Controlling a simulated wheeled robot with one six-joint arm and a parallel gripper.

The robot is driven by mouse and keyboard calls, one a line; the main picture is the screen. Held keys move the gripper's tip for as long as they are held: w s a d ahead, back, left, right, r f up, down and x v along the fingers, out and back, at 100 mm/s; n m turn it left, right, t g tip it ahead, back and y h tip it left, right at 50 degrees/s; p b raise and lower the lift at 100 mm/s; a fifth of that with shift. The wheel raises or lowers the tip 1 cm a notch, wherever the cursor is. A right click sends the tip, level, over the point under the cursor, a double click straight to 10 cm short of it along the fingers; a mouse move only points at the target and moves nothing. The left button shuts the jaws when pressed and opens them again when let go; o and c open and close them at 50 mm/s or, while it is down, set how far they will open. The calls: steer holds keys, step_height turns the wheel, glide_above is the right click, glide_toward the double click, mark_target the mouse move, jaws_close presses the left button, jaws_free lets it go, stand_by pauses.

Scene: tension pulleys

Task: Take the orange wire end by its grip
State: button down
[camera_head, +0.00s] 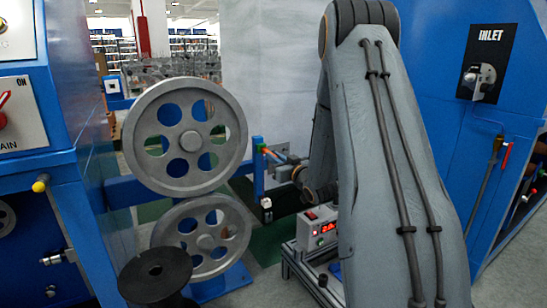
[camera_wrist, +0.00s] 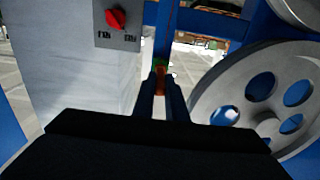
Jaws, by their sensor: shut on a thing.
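The orange wire end (camera_wrist: 161,80) shows as a small orange piece between the two fingers of my gripper (camera_wrist: 161,86) in the wrist view. My gripper is shut on it, and a small green part (camera_wrist: 159,64) lies just beyond the fingertips. In the head view my gripper (camera_head: 277,156) is beside a blue post (camera_head: 258,165), to the right of the upper pulley. A small orange-red bit shows at its tips there. My arm hides part of the gripper, and the wire itself is too small to follow.
A large grey upper pulley (camera_head: 150,137) and a lower pulley (camera_head: 183,238) stand left of my gripper. A black spool (camera_head: 156,278) is in front of them. A control box with a red display (camera_head: 318,228) stands below my arm. A blue INLET machine (camera_head: 440,70) is at right.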

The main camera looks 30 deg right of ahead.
steer(key=shift+s+p, duration=0.85)
steer(key=shift+s, duration=0.75)
stand_by(0.5)
stand_by(0.3)
